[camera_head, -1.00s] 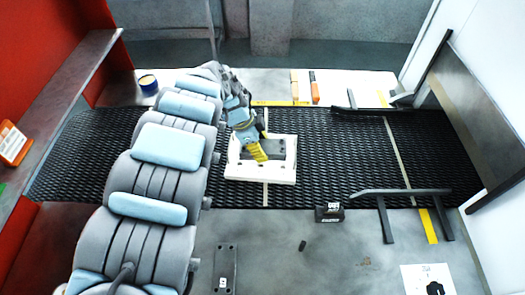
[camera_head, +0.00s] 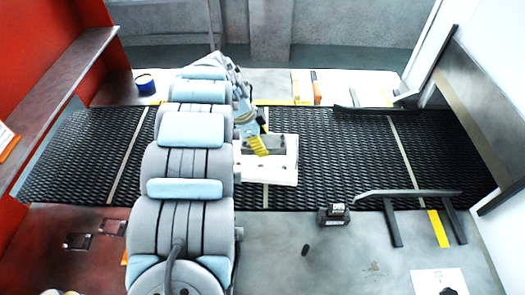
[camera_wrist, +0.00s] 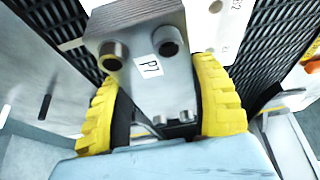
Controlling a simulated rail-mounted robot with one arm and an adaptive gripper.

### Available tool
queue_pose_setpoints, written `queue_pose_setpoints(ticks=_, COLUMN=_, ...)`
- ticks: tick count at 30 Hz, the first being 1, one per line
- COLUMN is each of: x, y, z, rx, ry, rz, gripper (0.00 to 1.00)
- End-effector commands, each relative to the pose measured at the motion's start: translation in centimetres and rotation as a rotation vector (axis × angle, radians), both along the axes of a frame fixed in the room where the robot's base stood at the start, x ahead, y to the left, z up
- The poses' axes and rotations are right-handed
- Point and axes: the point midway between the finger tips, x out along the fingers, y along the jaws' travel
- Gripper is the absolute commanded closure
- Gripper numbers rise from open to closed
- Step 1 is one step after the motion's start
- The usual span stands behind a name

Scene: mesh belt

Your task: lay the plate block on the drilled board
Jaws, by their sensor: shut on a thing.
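The plate block (camera_wrist: 140,60) is a grey metal block with a "P7" label and two round holes in its near face. My gripper (camera_wrist: 158,78) is shut on it, with a yellow ribbed finger on each side. In the head view the block (camera_head: 276,142) shows dark over the far part of the drilled board (camera_head: 280,174), a white slab on the belt. My gripper (camera_head: 257,145) reaches down to it from behind my arm. A white strip of the board, with holes, shows beyond the block in the wrist view (camera_wrist: 228,32). I cannot tell whether the block touches the board.
The black mesh belt (camera_head: 340,160) runs across the scene. A dark guide rail (camera_head: 405,194) on posts stands at the front right. A small dark labelled block (camera_head: 334,215) sits at the belt's front edge. A blue tub (camera_head: 145,84) stands at the back left. My arm covers the belt's left-middle part.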

Motion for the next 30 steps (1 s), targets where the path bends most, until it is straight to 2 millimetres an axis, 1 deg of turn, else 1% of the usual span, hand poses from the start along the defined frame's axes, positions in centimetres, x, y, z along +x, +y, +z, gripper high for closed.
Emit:
queue_pose_setpoints(ticks=3, x=0.9, y=-0.1, z=-0.7, rx=-0.001, ry=-0.009, rz=0.0, gripper=0.8)
queue_pose_setpoints(ticks=6, x=1.2, y=0.0, z=-1.7, rx=0.002, ry=-0.002, rz=0.002, gripper=0.8)
queue_pose_setpoints(ticks=12, x=2.2, y=-0.3, z=-2.1, rx=-0.004, ry=-0.008, rz=-0.001, gripper=0.8)
queue_pose_setpoints(ticks=30, x=2.9, y=0.0, z=-3.3, rx=0.004, ry=-0.008, rz=0.001, gripper=0.8)
